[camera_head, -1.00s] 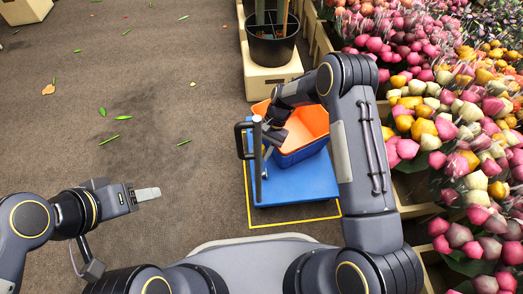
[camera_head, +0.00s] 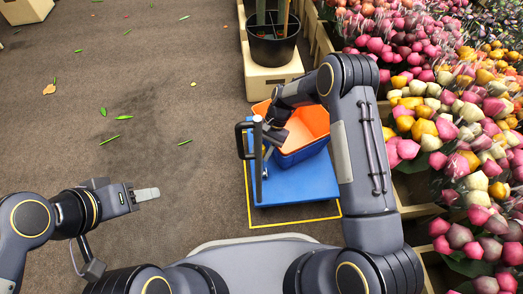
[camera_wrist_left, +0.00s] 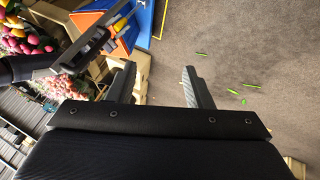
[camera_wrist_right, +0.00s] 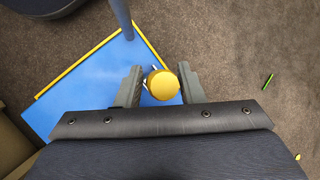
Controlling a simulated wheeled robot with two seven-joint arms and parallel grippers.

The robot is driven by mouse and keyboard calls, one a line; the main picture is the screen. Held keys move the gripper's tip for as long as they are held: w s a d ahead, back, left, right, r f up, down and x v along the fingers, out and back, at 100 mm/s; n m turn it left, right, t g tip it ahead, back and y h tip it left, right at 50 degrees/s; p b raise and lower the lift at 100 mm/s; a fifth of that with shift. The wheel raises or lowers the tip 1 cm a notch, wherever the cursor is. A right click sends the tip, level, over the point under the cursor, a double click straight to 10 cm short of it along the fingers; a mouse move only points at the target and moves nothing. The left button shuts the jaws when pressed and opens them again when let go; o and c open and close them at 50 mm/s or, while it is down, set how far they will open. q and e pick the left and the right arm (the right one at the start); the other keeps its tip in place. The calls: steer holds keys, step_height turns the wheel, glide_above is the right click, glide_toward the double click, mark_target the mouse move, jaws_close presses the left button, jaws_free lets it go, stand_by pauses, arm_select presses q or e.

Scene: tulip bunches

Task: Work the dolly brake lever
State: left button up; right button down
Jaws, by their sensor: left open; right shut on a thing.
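The blue dolly (camera_head: 305,186) stands on the floor in front of me, with a dark upright handle (camera_head: 246,140) at its left side. The brake lever's yellow knob (camera_wrist_right: 163,84) shows in the right wrist view, over the dolly's edge. My right gripper (camera_wrist_right: 160,86) is shut on this knob, with one finger on each side. In the head view my right arm reaches down over the dolly, and the knob cannot be made out there. My left gripper (camera_head: 147,194) is open and empty, well to the left of the dolly; its spread fingers show in the left wrist view (camera_wrist_left: 160,88).
An orange and blue crate (camera_head: 310,125) sits on the dolly. A yellow line (camera_head: 290,220) frames the dolly on the floor. A black bucket (camera_head: 272,47) stands on a pale box behind. Flower bunches (camera_head: 440,120) fill the right side. The left floor is open with scattered leaves.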

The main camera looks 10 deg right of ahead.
arm_select(q)
steer(key=shift+w+d+f+n+g, duration=0.2)
steer(key=shift+w+d+n+g, duration=0.1)
steer(key=shift+n, duration=0.1)
steer(key=c, duration=0.5)
steer(key=w+d+f+n+g+h, duration=0.1)
steer(key=n, duration=0.1)
steer(key=w+d+f+n+g+h, duration=0.1)
steer(key=w+d+n+h, duration=0.1)
steer(key=w+d+f+n+g+h, duration=0.1)
steer(key=d+n+g, duration=0.1)
steer(key=shift+w+f+n+h, duration=0.15)
steer(key=shift+f+n+h, duration=0.1)
steer(key=shift+n+h, duration=0.05)
jaws_close()
steer(key=w+d+f+n+t+h, duration=0.2)
steer(key=w+d+f+n+t, duration=0.15)
steer(key=f+n, duration=0.65)
steer(key=w+d+f+n+t+h, duration=0.25)
steer(key=w+f+n, duration=0.25)
steer(key=f+n, duration=0.5)
steer(key=w+d+f+n+t+h, duration=0.2)
steer(key=w+d+f+n+t, duration=0.3)
steer(key=n, duration=0.9)
steer(key=w+d+f+g, duration=0.1)
steer(key=w+d+g, duration=0.1)
steer(key=w+d, duration=0.2)
steer(key=d, duration=0.3)
steer(key=shift+f, duration=0.15)
